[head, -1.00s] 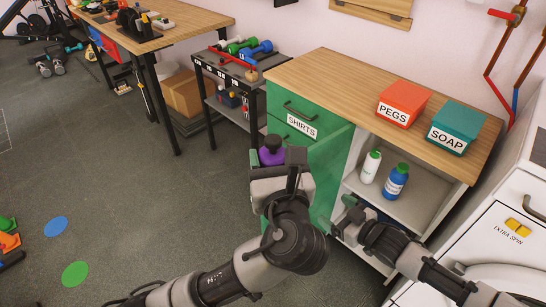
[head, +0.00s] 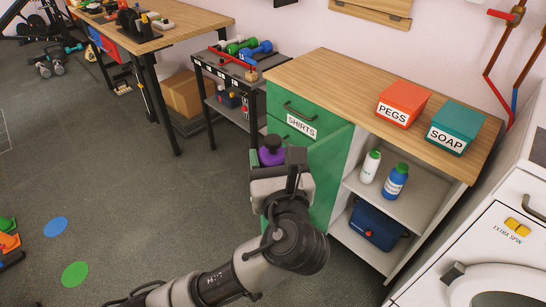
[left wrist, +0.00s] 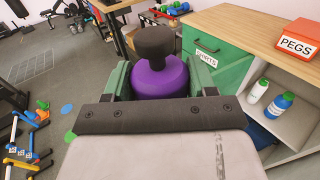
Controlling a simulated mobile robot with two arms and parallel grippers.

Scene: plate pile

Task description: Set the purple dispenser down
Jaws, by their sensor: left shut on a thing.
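The purple dispenser (head: 271,156) has a dark cap and is held upright by my left gripper (head: 278,158), which is shut on it. In the left wrist view the dispenser (left wrist: 160,78) sits between the green fingers of the left gripper (left wrist: 163,80). It is in the air in front of the green drawers labelled SHIRTS (head: 302,125); its lower part is hidden by the gripper. My right gripper is out of view.
The wooden cabinet top (head: 340,82) carries a red PEGS box (head: 402,104) and a teal SOAP box (head: 453,128). The open shelf (head: 408,207) holds a white bottle (head: 370,167) and a blue bottle (head: 395,181); a blue box (head: 376,225) stands below. The cabinet top's left part is clear.

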